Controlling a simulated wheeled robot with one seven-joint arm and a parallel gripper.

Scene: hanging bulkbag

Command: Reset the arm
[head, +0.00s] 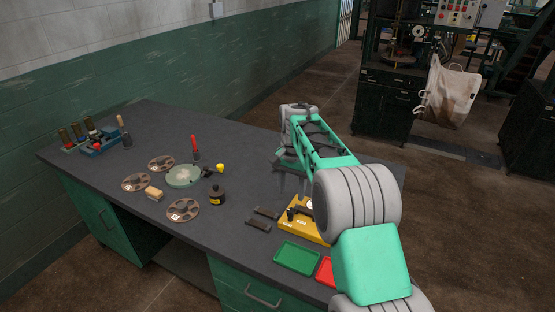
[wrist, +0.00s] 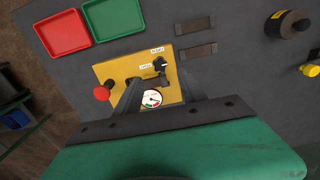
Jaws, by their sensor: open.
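My arm reaches over the dark workbench (head: 240,160), with my gripper (head: 290,182) pointing down above it, partly hidden by my own arm in the head view. In the wrist view, my gripper (wrist: 157,90) is open, its dark fingers apart with nothing held between them. The fixture also shows beside my arm in the head view (head: 300,228). I cannot tell the exact gap between fingers and fixture.
A green tray (head: 297,257) and a red tray (head: 325,271) lie at the bench front. A white bag (head: 448,95) hangs at the back right.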

